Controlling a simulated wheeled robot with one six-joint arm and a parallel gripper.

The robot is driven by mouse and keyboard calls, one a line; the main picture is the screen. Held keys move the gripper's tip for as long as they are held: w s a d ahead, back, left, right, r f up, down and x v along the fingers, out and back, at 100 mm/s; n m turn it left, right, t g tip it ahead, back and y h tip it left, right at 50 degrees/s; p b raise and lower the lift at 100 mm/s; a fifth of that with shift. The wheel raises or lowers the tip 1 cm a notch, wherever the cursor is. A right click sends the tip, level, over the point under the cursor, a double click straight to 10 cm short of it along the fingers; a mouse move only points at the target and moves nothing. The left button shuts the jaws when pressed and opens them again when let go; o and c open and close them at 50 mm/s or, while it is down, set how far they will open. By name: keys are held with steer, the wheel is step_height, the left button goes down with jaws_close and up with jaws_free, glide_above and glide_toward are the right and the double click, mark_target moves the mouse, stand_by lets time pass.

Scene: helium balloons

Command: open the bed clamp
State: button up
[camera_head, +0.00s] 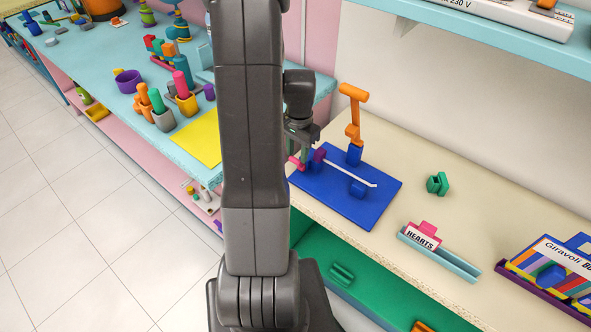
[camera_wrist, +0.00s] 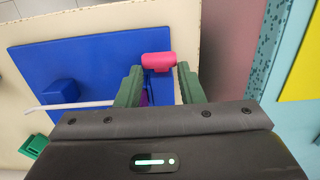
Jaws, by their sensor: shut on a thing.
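A blue plate (camera_head: 325,203) lies on the pale worktop and bears the clamp parts. A pink handle (camera_head: 294,161) shows at its left, beside a purple part (camera_head: 319,154). A white rod (camera_head: 347,173) runs across the plate to a small blue block (camera_head: 358,189). My gripper (camera_head: 301,150) is over the plate's left end. In the wrist view my gripper (camera_wrist: 159,70) has its green fingers on either side of the pink handle (camera_wrist: 158,62), shut on it. The purple part is mostly hidden behind a finger there.
An orange post (camera_head: 352,112) stands on a blue foot at the plate's back edge. A green clip (camera_head: 437,184) and a "HEARTS" holder (camera_head: 422,236) lie to the right. A teal table (camera_head: 150,150) with cups and a yellow sheet (camera_head: 197,142) stands left. A shelf hangs above.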

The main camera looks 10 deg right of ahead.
steer(key=shift+w+r, duration=0.1)
steer(key=shift+w+d+r, duration=0.25)
steer(key=shift+w+d, duration=0.05)
steer(key=shift+d, duration=0.2)
steer(key=o, duration=0.9)
steer(key=shift+f, duration=0.1)
steer(key=shift+r+p, duration=1.5)
steer(key=shift+r, duration=0.5)
steer(key=shift+d+r+p, duration=0.15)
steer(key=shift+r+p, duration=1.2)
steer(key=shift+r, duration=0.7)
steer(key=shift+f, duration=0.15)
